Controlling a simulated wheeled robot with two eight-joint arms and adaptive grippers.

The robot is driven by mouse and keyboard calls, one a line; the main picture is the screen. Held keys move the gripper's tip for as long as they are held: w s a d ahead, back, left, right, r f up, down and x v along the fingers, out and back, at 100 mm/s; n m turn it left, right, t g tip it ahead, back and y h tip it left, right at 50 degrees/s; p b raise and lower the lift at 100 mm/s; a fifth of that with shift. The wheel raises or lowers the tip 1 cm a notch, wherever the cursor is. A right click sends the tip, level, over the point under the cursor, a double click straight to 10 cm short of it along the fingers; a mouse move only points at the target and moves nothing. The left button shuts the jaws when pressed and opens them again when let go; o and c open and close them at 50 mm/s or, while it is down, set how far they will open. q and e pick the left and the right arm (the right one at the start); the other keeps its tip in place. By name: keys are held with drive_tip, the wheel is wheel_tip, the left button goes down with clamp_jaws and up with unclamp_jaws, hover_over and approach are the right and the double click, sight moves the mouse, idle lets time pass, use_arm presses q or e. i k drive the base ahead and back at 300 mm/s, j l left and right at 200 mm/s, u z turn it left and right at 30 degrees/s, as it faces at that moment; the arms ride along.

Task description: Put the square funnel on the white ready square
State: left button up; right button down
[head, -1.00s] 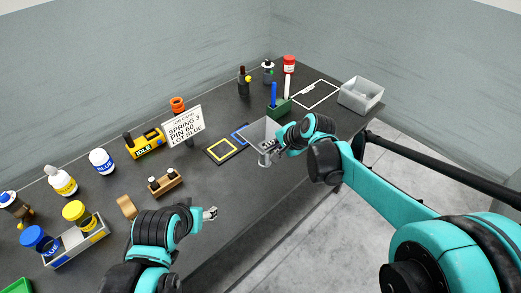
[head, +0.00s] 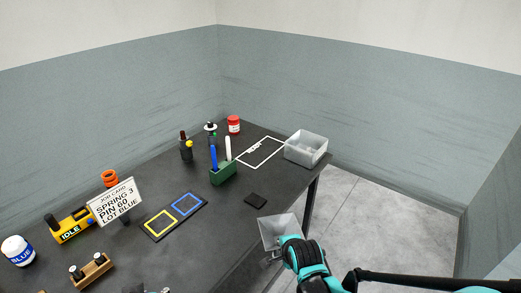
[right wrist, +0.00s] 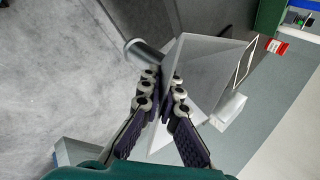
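The square funnel (head: 278,230) is grey, with a wide square mouth and a narrow spout. In the head view the gripper is largely hidden behind my wrist, and the funnel appears off the table's front edge. The white ready square (head: 264,154) is an outline on the far right of the table, with nothing seen inside it. Only a sliver of my left gripper (head: 155,291) shows at the bottom edge.
A grey bin (head: 305,150) stands right of the ready square. A green holder (head: 223,174) with blue and white pens and a red-capped jar (head: 234,126) stand near it. A small black pad (head: 255,200) lies in front. A mat with yellow and blue squares (head: 174,217) is left.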

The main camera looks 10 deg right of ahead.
sight(262, 151)
drive_tip(key=i+l+u, duration=0.25)
drive_tip(key=l+u, duration=0.15)
drive_tip(key=l, duration=1.1)
drive_tip(key=l+u, duration=0.4)
drive_tip(key=l, duration=1.1)
